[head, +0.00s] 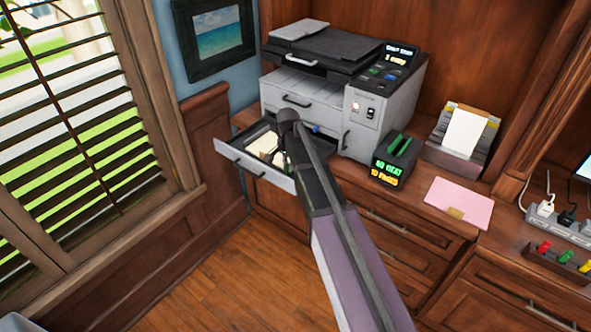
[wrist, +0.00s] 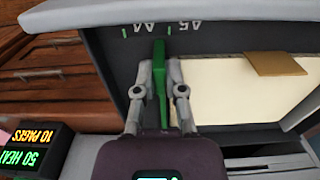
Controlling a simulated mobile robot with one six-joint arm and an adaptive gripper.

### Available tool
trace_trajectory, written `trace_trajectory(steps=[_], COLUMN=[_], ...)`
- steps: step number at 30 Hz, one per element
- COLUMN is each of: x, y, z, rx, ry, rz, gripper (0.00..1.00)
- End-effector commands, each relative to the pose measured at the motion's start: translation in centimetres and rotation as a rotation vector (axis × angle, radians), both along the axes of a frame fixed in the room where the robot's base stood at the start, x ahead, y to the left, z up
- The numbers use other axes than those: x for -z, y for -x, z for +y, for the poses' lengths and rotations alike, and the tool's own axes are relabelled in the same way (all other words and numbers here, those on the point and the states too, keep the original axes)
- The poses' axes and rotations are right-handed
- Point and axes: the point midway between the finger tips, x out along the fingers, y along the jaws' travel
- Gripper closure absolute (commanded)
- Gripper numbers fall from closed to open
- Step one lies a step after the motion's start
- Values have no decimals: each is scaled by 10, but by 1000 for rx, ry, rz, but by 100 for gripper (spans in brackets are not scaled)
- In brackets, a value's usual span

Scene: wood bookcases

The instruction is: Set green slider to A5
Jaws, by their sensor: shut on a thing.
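The green slider (wrist: 161,88) stands in the wrist view between the two fingers of my gripper (wrist: 158,65), which is shut on it. The slider is in the open paper drawer (wrist: 100,60), whose wall carries green ticks and upside-down A4 and A5 labels. The slider's tip is near the A4 label (wrist: 149,28), and the A5 label (wrist: 188,25) is to its right. In the head view the pulled-out drawer (head: 241,168) is below the printer (head: 318,100). My arm hides the slider and my fingertips there.
Cream paper (wrist: 235,95) and a tan piece (wrist: 275,64) lie in the drawer, right of my fingers. A black box with green and yellow text (head: 392,168) stands right of the drawer. A pink sheet (head: 458,203) and a paper holder (head: 465,145) are farther right.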

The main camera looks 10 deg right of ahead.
Motion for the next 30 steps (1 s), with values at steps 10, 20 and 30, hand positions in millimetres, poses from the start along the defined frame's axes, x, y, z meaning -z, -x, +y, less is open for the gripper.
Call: trace_trajectory(steps=[10,20,30], x=[0,0,0], y=[-4,-4,0], z=[5,5,1], rx=[0,0,0], ry=[-1,0,0], rz=[1,0,0], gripper=[83,51,51])
